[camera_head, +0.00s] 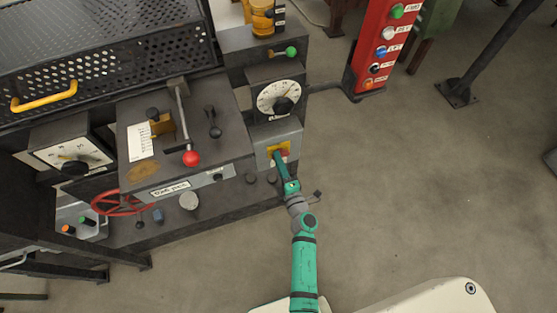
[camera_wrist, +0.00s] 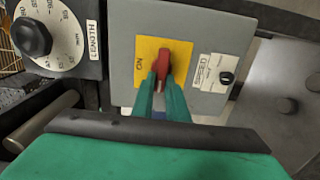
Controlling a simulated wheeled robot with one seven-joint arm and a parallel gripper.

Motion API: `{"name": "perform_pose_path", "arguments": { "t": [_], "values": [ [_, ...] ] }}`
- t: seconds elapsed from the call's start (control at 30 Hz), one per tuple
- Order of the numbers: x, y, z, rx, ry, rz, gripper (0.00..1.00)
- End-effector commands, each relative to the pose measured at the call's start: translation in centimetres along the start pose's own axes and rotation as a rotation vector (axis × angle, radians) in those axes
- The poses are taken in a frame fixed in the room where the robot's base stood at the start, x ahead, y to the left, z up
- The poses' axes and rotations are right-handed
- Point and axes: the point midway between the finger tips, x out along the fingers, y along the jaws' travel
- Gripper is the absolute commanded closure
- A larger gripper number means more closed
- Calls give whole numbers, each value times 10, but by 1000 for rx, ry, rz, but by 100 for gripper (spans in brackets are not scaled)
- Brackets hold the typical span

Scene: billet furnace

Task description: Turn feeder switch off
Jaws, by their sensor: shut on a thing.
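The feeder switch is a red rotary handle (camera_wrist: 164,66) on a yellow plate (camera_wrist: 146,54) on a grey box. The letters "NO" or "ON" show sideways at the plate's left. In the wrist view my gripper (camera_wrist: 163,84) has its two green fingers closed around the lower end of the red handle, which stands nearly upright in that picture. In the head view my green gripper (camera_head: 279,155) reaches the yellow plate (camera_head: 282,149) on the front of the grey box (camera_head: 277,136) and hides much of the switch.
A label with a small black knob (camera_wrist: 226,77) is right of the switch. The length dial (camera_wrist: 34,38) is at upper left. In the head view, a red-knobbed lever (camera_head: 191,158) and red handwheel (camera_head: 119,202) stand left; a red button post (camera_head: 383,45) stands behind. Open floor lies right.

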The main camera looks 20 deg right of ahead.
Motion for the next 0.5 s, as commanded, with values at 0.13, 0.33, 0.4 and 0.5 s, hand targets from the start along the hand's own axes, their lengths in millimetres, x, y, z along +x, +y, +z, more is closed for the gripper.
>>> {"name": "perform_pose_path", "arguments": {
  "t": [0.13,0.33,0.4,0.5],
  "values": [
    [-1,-2,-1,-23,3,-2,100],
    [-1,-2,-1,-31,4,-2,100],
    [-1,-2,-1,-31,4,-3,100],
    [-1,-2,-1,-31,4,-3,100]
  ]
}}
